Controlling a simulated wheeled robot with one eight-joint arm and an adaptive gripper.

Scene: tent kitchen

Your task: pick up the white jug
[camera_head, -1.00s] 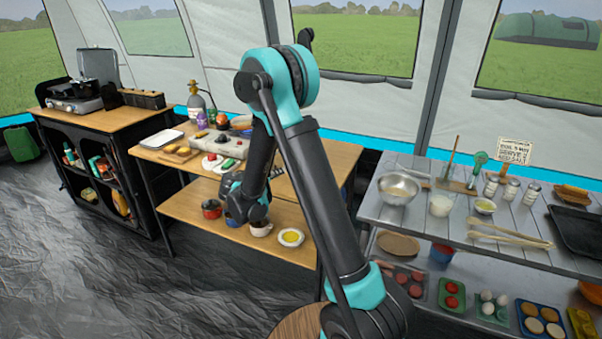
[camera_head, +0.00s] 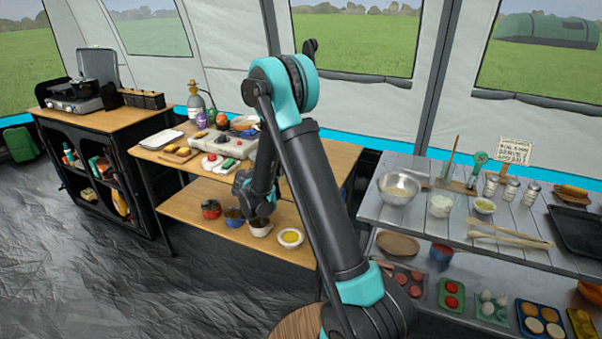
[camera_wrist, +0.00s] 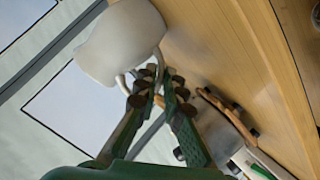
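The white jug (camera_head: 261,229) stands on the lower wooden shelf of the middle table in the head view, partly covered by my arm. In the wrist view the white jug (camera_wrist: 120,42) shows large at the top, its handle reaching toward my fingertips. My gripper (camera_wrist: 158,82) points at the handle with a gap between its two fingers. Part of the handle shows at this gap; whether the fingers touch it I cannot tell. In the head view my gripper (camera_head: 258,215) is just above the jug, its fingers too small to make out.
A white plate with yellow contents (camera_head: 290,238) is close to the right of the jug. A red pot (camera_head: 211,209) and a dark-topped blue pot (camera_head: 234,217) stand to its left. The tabletop (camera_head: 160,154) above holds a stove and food.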

